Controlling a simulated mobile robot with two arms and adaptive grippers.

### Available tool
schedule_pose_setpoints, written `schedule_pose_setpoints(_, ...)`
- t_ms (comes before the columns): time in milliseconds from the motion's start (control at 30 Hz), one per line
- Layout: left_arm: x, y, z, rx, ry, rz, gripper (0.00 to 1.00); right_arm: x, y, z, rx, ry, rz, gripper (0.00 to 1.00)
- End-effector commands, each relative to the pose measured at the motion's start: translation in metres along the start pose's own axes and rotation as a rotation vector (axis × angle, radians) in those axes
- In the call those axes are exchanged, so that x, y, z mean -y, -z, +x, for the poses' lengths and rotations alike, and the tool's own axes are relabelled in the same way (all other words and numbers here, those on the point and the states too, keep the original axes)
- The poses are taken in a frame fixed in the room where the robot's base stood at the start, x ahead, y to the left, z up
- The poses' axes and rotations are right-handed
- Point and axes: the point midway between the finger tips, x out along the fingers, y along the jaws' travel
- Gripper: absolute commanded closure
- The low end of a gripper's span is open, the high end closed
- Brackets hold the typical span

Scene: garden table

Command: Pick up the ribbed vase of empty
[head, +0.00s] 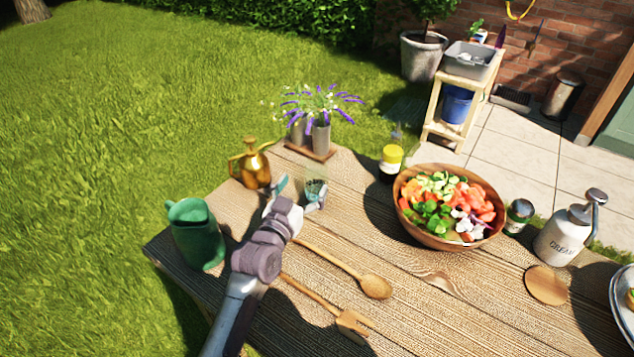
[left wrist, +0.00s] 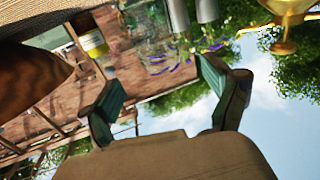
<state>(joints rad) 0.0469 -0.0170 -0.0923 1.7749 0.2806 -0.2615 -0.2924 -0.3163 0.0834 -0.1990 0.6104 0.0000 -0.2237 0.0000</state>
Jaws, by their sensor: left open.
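A small clear glass vessel (head: 314,188), apparently the ribbed vase, stands upright on the wooden table and looks empty. My left gripper (head: 301,188) is open on its near side, its fingers pointing at it. Part of the glass is hidden behind the right-hand finger. In the left wrist view the fingers of my left gripper (left wrist: 161,86) are spread with nothing between them. The clear glass (left wrist: 155,45) shows faintly beyond them, in an upside-down picture. I cannot tell whether a finger touches it. My right gripper is not in view.
Flowers in grey vases (head: 320,137) stand behind the glass. A brass watering can (head: 254,168) and green pitcher (head: 197,236) are to the left. A yellow-labelled bottle (head: 391,160) and salad bowl (head: 450,240) are to the right. Wooden utensils (head: 375,287) lie in front.

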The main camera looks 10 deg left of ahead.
Motion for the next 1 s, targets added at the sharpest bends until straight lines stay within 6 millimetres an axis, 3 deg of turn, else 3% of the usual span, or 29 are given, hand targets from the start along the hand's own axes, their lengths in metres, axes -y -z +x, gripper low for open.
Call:
schedule_pose_setpoints(367, -0.001, 0.001, 0.038, 0.0, 0.0, -0.001, 0.11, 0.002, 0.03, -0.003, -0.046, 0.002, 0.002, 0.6)
schedule_pose_setpoints(600, -0.001, -0.002, 0.07, 0.001, 0.0, -0.001, 0.11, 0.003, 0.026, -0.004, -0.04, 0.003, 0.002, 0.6)
schedule_pose_setpoints(867, -0.001, -0.002, 0.075, 0.002, 0.001, -0.001, 0.11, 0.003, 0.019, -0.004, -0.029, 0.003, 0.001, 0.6)
schedule_pose_setpoints(1000, -0.001, -0.002, 0.074, 0.002, 0.001, -0.001, 0.3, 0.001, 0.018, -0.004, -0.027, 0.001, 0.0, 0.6)
